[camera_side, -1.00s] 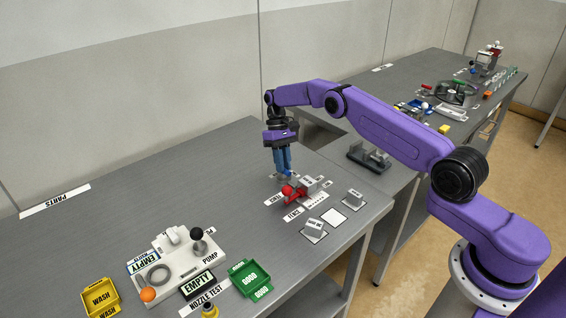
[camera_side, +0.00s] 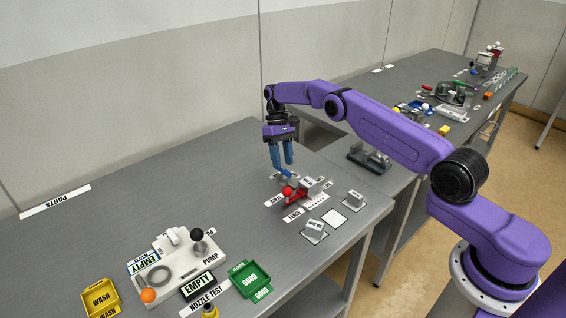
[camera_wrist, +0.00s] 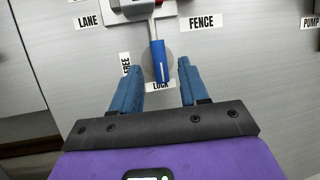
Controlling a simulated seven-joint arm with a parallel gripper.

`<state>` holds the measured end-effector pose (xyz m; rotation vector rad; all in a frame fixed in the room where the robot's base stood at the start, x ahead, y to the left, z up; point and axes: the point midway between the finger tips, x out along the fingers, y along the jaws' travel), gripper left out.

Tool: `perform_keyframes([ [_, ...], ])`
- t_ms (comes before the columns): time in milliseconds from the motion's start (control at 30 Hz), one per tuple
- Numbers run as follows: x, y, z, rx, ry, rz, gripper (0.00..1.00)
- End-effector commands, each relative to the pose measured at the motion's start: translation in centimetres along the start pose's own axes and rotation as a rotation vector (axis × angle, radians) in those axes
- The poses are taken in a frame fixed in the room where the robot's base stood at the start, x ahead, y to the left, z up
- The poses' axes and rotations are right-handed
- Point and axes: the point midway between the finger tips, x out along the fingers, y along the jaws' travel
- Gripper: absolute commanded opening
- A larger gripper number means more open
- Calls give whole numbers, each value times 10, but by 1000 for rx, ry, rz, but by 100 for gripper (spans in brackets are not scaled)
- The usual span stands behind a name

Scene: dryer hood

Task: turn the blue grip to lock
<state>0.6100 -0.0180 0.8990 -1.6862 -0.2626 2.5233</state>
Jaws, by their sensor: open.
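The blue grip (camera_wrist: 159,62) shows in the wrist view on a round grey base (camera_wrist: 149,68). It points down the picture, its end beside the partly covered LOCK label (camera_wrist: 158,87); the FREE label (camera_wrist: 125,64) is to its left. My gripper (camera_wrist: 158,72) is open, with one blue finger on each side of the grip and a gap on both sides. In the side view my gripper (camera_side: 283,171) points down over the small fixture with the red part (camera_side: 294,196). The grip is small there and close to my fingertips.
LANE (camera_wrist: 88,20) and FENCE (camera_wrist: 201,22) labels lie near the fixture. Grey blocks (camera_side: 354,198) stand right of it. A pump unit (camera_side: 178,262), a yellow WASH bin (camera_side: 101,297) and a green GOOD bin (camera_side: 250,279) are nearer the front. The table's middle is clear.

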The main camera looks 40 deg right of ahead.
Motion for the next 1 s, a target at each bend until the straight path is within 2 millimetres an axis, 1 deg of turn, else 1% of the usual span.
perform_keyframes([
  [167, -12, 1, -1, 1, 4, 1, 44],
  [200, -17, 0, 0, 0, 4, 1, 44],
  [300, -38, -5, 9, 0, 5, 1, 44],
  [400, -53, -8, 16, 0, 4, 1, 44],
  [533, -67, -11, 22, 1, 3, 1, 44],
  [700, -76, -13, 26, 1, 1, 0, 44],
  [1000, -77, -13, 26, 1, 1, 0, 44],
])
